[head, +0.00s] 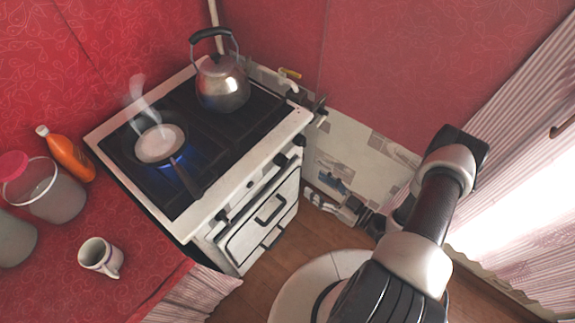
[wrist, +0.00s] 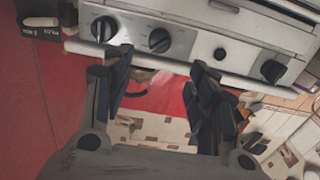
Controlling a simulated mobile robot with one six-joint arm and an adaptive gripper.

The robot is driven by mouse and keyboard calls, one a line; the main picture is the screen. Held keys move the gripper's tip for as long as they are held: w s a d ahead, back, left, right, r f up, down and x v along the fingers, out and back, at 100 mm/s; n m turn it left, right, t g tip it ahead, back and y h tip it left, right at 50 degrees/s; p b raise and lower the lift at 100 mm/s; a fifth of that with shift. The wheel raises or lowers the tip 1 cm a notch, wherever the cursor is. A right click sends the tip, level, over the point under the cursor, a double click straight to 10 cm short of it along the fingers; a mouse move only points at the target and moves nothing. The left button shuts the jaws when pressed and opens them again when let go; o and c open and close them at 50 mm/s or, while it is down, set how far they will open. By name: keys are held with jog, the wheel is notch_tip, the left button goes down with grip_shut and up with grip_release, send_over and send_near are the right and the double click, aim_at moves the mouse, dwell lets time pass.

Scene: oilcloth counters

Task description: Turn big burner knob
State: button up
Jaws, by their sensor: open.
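The stove (head: 230,205) has a white front panel with several dark round knobs. In the wrist view a row of them shows: a knob at the far left (wrist: 103,28), a knob beside it (wrist: 160,40), a small dark knob (wrist: 220,54) and a black knob at the right (wrist: 272,70). I cannot tell which is the big burner knob. My gripper (wrist: 160,65) is open and empty, its fingertips apart just below the two left knobs in that picture.
A frying pan (head: 160,143) smokes over a blue flame, its handle toward the front. A kettle (head: 221,83) stands on the back right of the hob.

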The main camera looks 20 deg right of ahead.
aim_at(286, 165)
jog(key=b+x, duration=0.2)
jog(key=x, duration=1)
jog(key=shift+w+a, duration=0.2)
jog(key=shift+w, duration=0.1)
jog(key=shift+c, duration=0.3)
jog(key=c, duration=1)
jog(key=shift+m, duration=0.4)
jog(key=m, duration=0.4)
jog(key=shift+s+m+b, duration=0.1)
jog(key=shift+m+b, duration=0.3)
jog(key=m, duration=1.2)
jog(key=shift+b, duration=0.35)
jog(key=shift+r+m, duration=0.1)
jog(key=shift+m, duration=0.2)
